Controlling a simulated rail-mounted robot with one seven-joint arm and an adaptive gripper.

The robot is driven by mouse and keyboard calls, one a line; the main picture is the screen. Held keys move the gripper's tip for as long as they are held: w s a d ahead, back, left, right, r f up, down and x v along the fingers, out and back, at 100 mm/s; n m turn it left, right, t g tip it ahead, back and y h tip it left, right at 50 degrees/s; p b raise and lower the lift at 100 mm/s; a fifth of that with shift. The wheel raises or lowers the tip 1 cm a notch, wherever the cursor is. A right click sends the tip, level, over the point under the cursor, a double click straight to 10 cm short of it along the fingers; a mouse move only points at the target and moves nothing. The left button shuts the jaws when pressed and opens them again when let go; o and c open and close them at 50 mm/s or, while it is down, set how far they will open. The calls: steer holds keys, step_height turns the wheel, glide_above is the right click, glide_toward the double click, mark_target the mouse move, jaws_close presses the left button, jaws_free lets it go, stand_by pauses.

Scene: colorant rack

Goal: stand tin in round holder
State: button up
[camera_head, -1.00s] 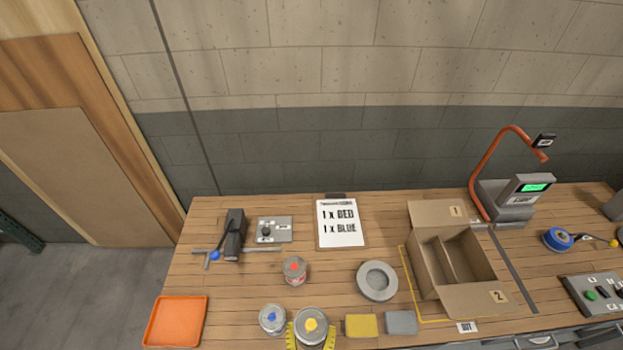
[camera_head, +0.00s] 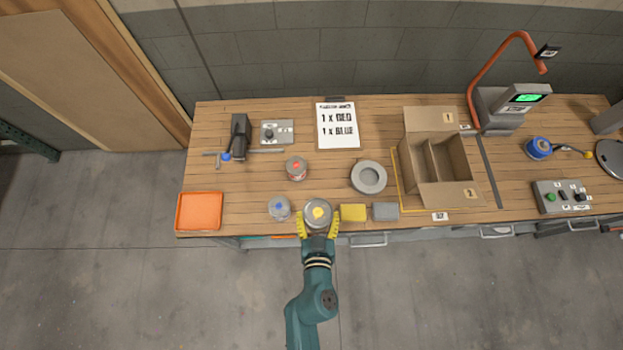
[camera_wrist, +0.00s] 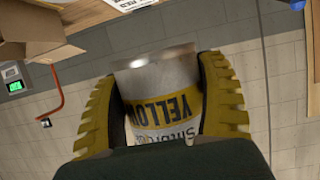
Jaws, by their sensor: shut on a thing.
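My gripper (camera_head: 318,226) is shut on the tin with the yellow dot on its lid (camera_head: 318,212), at the bench's front edge. In the wrist view this tin (camera_wrist: 160,95) sits between the yellow fingers and its label reads "YELLOW", upside down in the picture. The grey round holder (camera_head: 356,178) lies on the bench to the right and behind the gripper, and its opening looks empty. A tin with a blue dot (camera_head: 279,209) stands just left of the gripper. A tin with a red dot (camera_head: 296,169) stands farther back. I cannot tell whether the held tin touches the bench.
An open divided cardboard box (camera_head: 409,186) stands right of the holder. An orange tray (camera_head: 199,211) is at the left. A clipboard (camera_head: 338,127) reads "1 x RED, 1 x BLUE".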

steer(key=shift+w+d, duration=0.3)
steer(key=shift+d, duration=0.05)
steer(key=shift+w+f+b, duration=0.25)
steer(key=shift+f+b, duration=0.05)
steer(key=shift+b, duration=0.3)
steer(key=b, duration=0.1)
steer(key=w+f+b, duration=0.1)
steer(key=shift+w+d+f+b, duration=0.1)
steer(key=shift+f+b, duration=0.2)
steer(key=shift+b, duration=0.1)
steer(key=w+a+f+b, duration=0.2)
steer(key=w+f+b, duration=0.6)
steer(key=b, duration=1.7)
step_height(320, 180, down, 4)
steer(key=shift+w+a+r+b, duration=0.2)
steer(key=shift+w+a+b, duration=0.05)
steer(key=shift+b, duration=0.1)
step_height(320, 180, down, 10)
steer(key=shift+r+b, duration=0.2)
steer(key=shift+b, duration=1)
